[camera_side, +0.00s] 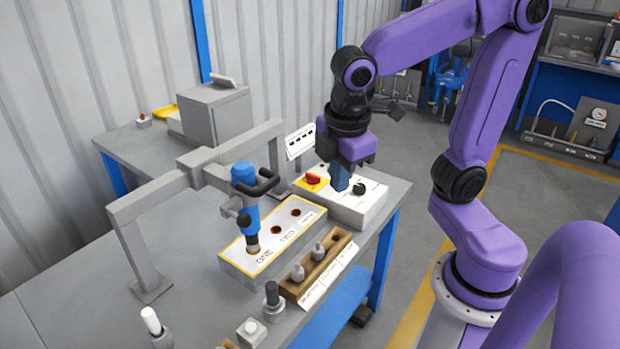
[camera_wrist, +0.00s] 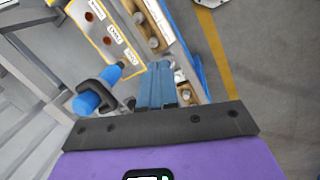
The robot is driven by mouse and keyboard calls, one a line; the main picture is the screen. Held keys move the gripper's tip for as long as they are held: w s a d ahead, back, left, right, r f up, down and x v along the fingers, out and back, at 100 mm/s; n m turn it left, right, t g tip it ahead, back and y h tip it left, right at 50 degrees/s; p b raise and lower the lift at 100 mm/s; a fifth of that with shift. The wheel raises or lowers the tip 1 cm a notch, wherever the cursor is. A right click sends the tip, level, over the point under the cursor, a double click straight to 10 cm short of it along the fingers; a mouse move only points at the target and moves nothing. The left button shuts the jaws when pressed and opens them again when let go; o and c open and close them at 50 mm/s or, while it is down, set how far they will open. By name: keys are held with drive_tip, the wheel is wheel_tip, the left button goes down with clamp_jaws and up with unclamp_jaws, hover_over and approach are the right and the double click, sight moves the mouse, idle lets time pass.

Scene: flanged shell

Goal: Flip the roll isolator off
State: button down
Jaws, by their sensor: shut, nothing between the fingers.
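A pale control box (camera_side: 355,205) stands at the table's right end. A red rotary switch (camera_side: 313,180) on a yellow plate is at its left, and a black round knob (camera_side: 359,188) is at its right. The labels are too small to read, so I cannot tell which is the roll isolator. My gripper (camera_side: 340,184) is shut and empty, its blue fingers pointing down over the box between the two controls. I cannot tell if the fingertips touch it. In the wrist view the shut fingers (camera_wrist: 157,88) hide most of what lies beneath them.
A blue tool (camera_side: 245,185) stands upright in a labelled box (camera_side: 278,243) with holes. A wooden rack (camera_side: 317,265) holds grey pegs. A grey frame (camera_side: 185,172) and a small sign (camera_side: 300,141) stand behind. Free floor lies right of the table.

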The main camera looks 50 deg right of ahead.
drive_tip(key=w+d+n+h, duration=0.1)
drive_tip(key=w+d+h, duration=0.15)
drive_tip(key=w, duration=0.75)
drive_tip(key=w+d+f+n+g+h, duration=0.1)
drive_tip(key=w+d+n+h, duration=0.3)
drive_tip(key=w+d, duration=1.3)
drive_tip(key=h, duration=0.1)
approach(315, 181)
drive_tip(key=shift+m, duration=0.4)
drive_tip(key=v, duration=0.4)
drive_tip(key=shift+w+a+r, duration=0.1)
drive_tip(key=shift+a+r, duration=0.05)
drive_tip(key=x, duration=1)
